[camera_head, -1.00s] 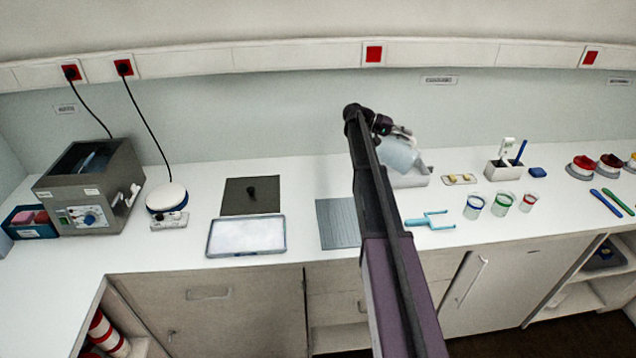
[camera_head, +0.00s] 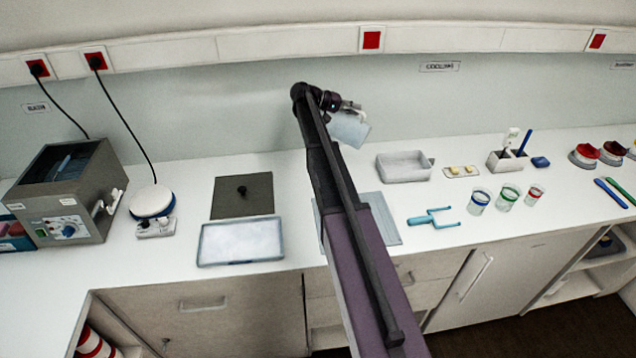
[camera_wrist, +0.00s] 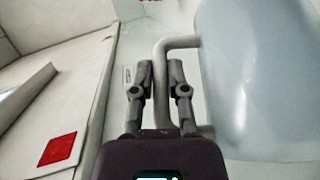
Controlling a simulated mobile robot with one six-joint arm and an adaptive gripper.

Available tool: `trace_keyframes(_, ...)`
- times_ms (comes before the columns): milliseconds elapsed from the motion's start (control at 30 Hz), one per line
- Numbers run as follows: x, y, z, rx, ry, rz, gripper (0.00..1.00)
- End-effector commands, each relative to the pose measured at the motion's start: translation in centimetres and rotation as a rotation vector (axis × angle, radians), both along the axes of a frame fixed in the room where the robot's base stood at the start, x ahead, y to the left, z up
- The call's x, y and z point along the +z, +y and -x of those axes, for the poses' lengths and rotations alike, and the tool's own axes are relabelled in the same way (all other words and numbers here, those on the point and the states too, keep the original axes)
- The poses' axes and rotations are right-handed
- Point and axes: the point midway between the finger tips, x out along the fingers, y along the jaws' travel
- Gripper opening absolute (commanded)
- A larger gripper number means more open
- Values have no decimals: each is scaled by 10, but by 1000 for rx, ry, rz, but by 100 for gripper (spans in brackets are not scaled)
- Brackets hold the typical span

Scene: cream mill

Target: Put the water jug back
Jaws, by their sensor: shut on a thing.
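The water jug (camera_head: 348,130) is a pale, translucent blue-grey vessel. It is held in the air above the back of the counter, left of the grey tub, and looks somewhat tilted. My gripper (camera_head: 346,106) is at its upper edge. In the wrist view the jug (camera_wrist: 258,80) fills the right side, and its grey handle (camera_wrist: 163,95) runs between the two fingers of my gripper (camera_wrist: 160,72), which are shut on it. The counter (camera_head: 300,180) under the jug is partly hidden by my arm.
A grey tub (camera_head: 404,178) stands right of the jug. A ribbed grey-blue mat (camera_head: 384,234) lies partly behind my arm. A dark mat (camera_head: 228,205) and a white tray (camera_head: 240,256) lie left.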

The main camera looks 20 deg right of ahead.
Motion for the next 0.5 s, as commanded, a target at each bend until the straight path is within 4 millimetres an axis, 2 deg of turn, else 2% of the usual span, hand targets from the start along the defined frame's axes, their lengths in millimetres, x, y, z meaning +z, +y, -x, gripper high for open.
trace_keyframes(500,0,-6,4,-8,-1,0,0)
